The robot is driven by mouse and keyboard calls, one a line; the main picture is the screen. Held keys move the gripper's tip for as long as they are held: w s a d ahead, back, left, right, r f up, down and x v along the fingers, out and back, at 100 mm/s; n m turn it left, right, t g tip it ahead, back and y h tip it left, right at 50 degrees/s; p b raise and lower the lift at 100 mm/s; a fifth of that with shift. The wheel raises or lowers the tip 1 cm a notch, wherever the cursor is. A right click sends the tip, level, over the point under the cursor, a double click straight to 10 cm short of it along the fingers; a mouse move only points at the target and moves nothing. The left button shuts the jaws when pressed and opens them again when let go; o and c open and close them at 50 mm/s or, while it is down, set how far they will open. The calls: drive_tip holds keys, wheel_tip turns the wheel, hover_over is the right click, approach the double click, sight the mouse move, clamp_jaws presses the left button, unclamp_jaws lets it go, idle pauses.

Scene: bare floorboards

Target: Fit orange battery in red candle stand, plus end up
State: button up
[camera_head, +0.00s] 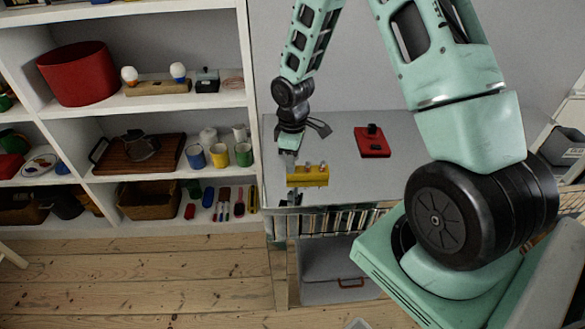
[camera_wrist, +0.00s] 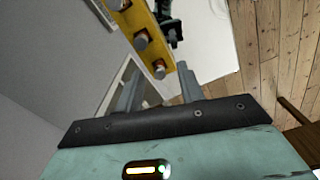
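The red candle stand (camera_head: 374,150) lies on the grey tabletop, with a dark upright part on it. A yellow block (camera_head: 308,180) holds several short upright grey pegs near the table's front edge. In the wrist view the yellow block (camera_wrist: 133,20) shows pegs with grey, brownish ends. I cannot tell for certain which one is the orange battery, or its plus end. My gripper (camera_head: 288,168) points down at the left end of the yellow block. In the wrist view its fingers (camera_wrist: 159,82) stand apart, and the nearest peg (camera_wrist: 160,72) shows between and beyond their tips; contact is unclear.
The grey tabletop (camera_head: 340,150) is clear between the yellow block and the red stand. A white shelf unit (camera_head: 130,103) with cups, baskets and a red bin (camera_head: 78,75) stands at left. Below the table edge are a rack and a grey box (camera_head: 330,285).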

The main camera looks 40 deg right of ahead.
drive_tip(key=shift+f, duration=0.55)
clamp_jaws()
drive_tip(key=shift+r, duration=0.15)
